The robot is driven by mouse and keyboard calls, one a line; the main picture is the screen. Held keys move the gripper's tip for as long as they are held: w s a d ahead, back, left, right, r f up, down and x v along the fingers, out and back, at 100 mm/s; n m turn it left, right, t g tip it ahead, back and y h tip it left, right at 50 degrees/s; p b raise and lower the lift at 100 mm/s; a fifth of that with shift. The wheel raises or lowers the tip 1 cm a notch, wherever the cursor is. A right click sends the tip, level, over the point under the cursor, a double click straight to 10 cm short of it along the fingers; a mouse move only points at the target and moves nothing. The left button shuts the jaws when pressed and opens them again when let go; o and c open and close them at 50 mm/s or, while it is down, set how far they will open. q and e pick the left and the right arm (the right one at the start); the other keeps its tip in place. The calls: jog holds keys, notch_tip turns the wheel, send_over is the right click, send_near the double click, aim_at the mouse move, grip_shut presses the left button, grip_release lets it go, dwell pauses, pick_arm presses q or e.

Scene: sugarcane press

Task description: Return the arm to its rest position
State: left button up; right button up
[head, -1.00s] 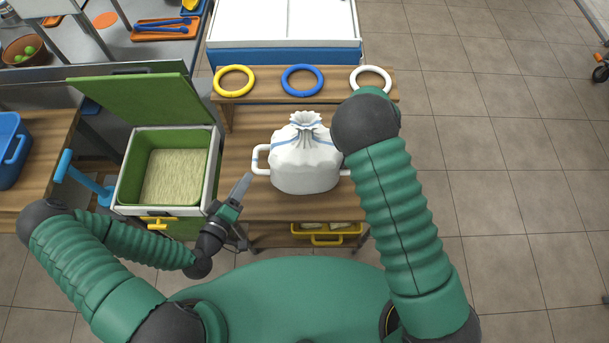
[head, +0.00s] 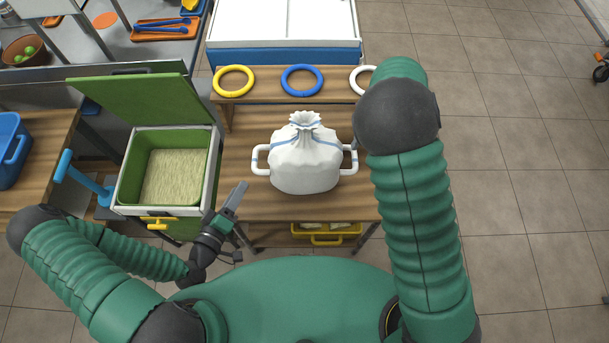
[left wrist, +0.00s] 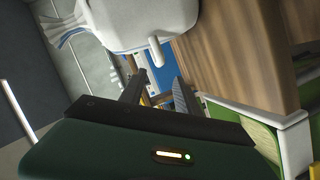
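My left gripper (head: 238,192) is at the table's left front edge, between the green-lined bin and the white bag, touching neither. In the left wrist view its two fingers (left wrist: 158,92) stand apart with nothing between them. My right arm (head: 412,190) rises on the right side, to the right of the bag; its gripper is hidden beyond the dark joint. The white tied bag (head: 305,165), with a handle on each side, stands upright on the wooden table (head: 240,150). The bag also shows in the left wrist view (left wrist: 140,20).
An open bin (head: 172,175) with pale grainy content stands left of the table, its green lid raised. Yellow (head: 234,69), blue (head: 302,67) and white (head: 355,78) rings lie on the back shelf. A yellow drawer (head: 325,238) is under the table.

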pick_arm(q)
jog(key=p+v, duration=0.1)
jog(key=v, duration=0.6)
jog(key=shift+s, duration=0.25)
dwell(0.3)
jog(key=shift+a+r, duration=0.1)
jog(key=shift+r, duration=0.05)
notch_tip(320, 180, up, 6)
jog(key=p, duration=0.6)
notch_tip(320, 180, up, 8)
jog(key=p, duration=0.8)
jog(key=shift+r, duration=0.25)
